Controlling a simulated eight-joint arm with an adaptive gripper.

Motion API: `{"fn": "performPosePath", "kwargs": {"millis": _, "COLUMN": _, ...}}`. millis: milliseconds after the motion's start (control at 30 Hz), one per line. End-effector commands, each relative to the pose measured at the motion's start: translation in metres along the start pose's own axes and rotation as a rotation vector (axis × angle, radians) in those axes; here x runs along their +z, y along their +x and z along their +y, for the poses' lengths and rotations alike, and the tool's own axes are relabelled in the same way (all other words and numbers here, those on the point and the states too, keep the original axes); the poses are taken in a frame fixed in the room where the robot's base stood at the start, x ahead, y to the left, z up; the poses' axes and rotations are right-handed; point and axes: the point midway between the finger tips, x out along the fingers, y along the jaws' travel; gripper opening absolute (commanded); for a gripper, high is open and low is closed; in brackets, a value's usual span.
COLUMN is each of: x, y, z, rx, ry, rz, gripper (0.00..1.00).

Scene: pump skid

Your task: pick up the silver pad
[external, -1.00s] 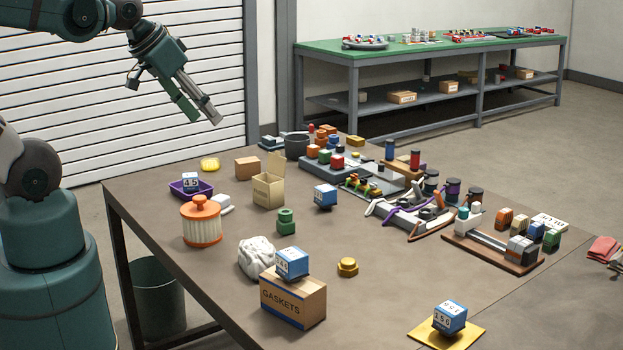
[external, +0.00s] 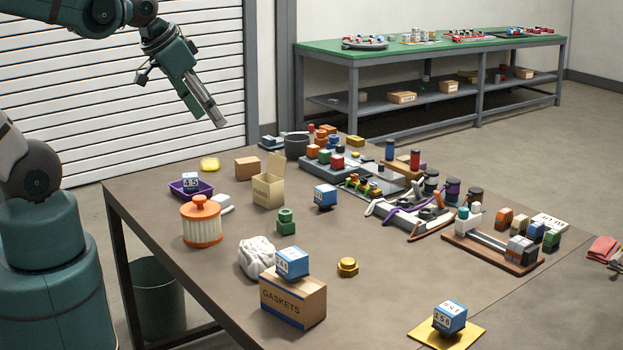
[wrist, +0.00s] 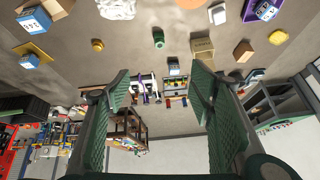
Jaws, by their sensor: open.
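A pale silver-grey pad (external: 222,204) lies on the table just behind and to the right of the orange-and-white canister (external: 201,222), which partly hides it. It looks like the silver pad. In the wrist view the pale pad (wrist: 218,14) is near the top edge. My gripper (external: 218,122) is in the air above the far left part of the table, pointing down to the right, well apart from the pad. In the wrist view its two green fingers (wrist: 162,85) are spread wide with nothing between them.
A purple tray (external: 205,192) with a blue-and-white cube stands behind the pad. An open cardboard box (external: 268,190) is to its right, and a white crumpled bag (external: 256,258) is nearer the camera. The table has bare room around the yellow-brown knob (external: 347,267).

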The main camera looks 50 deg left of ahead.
Motion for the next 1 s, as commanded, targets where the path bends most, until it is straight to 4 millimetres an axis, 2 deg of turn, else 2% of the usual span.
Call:
{"fn": "performPosePath", "kwargs": {"millis": 500, "x": -0.017, "y": 0.050, "z": -0.042, "rx": 0.001, "ry": 0.240, "rz": -0.126, "gripper": 0.54}}
{"fn": "performPosePath", "kwargs": {"millis": 1000, "x": -0.018, "y": 0.108, "z": -0.087, "rx": 0.047, "ry": 0.468, "rz": -0.243, "gripper": 0.54}}
